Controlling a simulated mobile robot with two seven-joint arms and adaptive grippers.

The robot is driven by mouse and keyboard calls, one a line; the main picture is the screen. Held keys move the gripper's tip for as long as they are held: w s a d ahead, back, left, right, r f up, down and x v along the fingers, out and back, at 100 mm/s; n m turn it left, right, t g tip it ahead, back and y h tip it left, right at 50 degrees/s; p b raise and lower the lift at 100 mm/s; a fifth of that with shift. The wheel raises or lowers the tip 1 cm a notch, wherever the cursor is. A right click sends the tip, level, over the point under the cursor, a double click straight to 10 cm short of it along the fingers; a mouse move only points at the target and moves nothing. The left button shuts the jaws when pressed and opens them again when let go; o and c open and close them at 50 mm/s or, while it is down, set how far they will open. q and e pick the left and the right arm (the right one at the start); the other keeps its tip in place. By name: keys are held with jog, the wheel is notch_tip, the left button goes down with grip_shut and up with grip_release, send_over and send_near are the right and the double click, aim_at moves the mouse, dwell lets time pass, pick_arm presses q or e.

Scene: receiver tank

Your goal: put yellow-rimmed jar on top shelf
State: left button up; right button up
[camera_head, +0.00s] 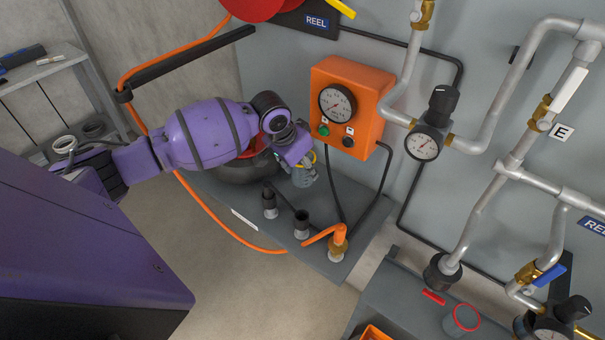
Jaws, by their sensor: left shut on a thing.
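My left arm comes in from the left, and its gripper (302,168) is shut on a small grey, see-through-looking jar, the yellow-rimmed jar (313,157). A sliver of yellow rim shows at its upper edge; the fingers hide much of the rest. The jar is beside the orange gauge box, over the grey bench; I cannot tell its exact height. The top shelf (46,69) of a grey rack is at the upper left, beyond my arm. My right gripper is not in view.
A dark tool (22,57) lies on the top shelf; its front part looks bare. The orange gauge box (352,107), pipes and a red-rimmed jar (461,320) are to the right. An orange hose (205,208) runs near my arm. Black fittings (301,224) stand below.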

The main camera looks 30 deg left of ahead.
aim_at(302, 174)
pick_arm(q)
jog(key=shift+w+a+f, duration=0.1)
jog(key=shift+w+f, duration=0.05)
jog(key=shift+f, duration=0.05)
jog(key=shift+w+a+f, duration=0.1)
jog(key=shift+a+f, duration=0.05)
jog(key=shift+f, duration=0.75)
jog(key=shift+w+a+f, duration=0.1)
jog(key=shift+f, duration=0.8)
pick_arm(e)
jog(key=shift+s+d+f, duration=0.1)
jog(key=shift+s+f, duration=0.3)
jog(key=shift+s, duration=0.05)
pick_arm(q)
jog(key=shift+f, duration=0.2)
jog(key=o, duration=0.9)
jog(key=shift+r, duration=0.1)
